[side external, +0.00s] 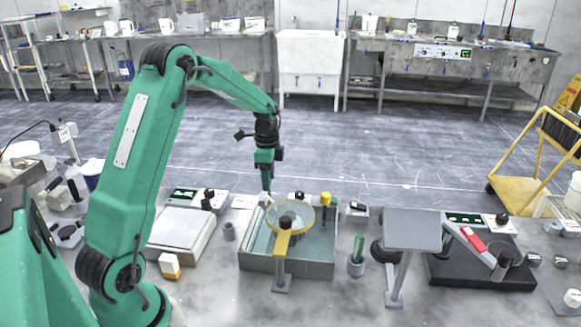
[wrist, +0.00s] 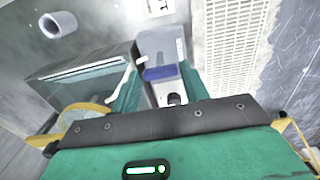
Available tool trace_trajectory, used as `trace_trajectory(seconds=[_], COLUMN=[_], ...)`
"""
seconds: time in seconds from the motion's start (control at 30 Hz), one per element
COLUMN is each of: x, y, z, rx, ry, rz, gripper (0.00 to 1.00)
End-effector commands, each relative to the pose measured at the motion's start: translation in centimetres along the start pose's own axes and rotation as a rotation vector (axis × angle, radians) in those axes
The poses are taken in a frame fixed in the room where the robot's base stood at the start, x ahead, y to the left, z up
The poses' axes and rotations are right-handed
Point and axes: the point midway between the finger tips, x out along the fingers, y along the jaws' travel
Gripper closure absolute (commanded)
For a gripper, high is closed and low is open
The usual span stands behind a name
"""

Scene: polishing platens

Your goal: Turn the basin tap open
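The basin (side external: 309,268) is a grey box of water on the bench, with a yellow-rimmed ring over it. It also shows at the left in the wrist view (wrist: 85,68). My gripper (side external: 267,191) points down at the basin's back left corner, beside a small pale fitting there. I cannot make out the tap's handle for certain. In the wrist view a pale grey piece with a blue band (wrist: 160,73) lies between two green parts. I cannot tell whether it is the tap or part of my gripper, or whether the fingers touch anything.
A yellow-topped post (side external: 325,205) stands at the basin's back right, and a yellow arm on a stand (side external: 282,262) at its front. A flat scale-like plate (side external: 181,230) is at left. A grey panel on a stand (side external: 412,228) and a dark platen (side external: 470,270) are at right.

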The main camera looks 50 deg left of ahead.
Motion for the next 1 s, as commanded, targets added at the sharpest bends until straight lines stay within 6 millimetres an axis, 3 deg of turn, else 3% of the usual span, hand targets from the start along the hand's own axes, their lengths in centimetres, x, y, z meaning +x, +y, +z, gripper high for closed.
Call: trace_trajectory(seconds=[0.03,0.13,0.57,1.0], x=[-0.01,-0.02,-0.06,-0.10], y=[0.00,0.00,0.01,0.00], z=[0.00,0.00,0.00,0.02], rx=[0.000,0.000,-0.057,-0.357], ry=[0.000,0.000,0.000,0.000], rz=[0.000,0.000,0.001,0.001], gripper=[0.66,0.83,0.83,0.83])
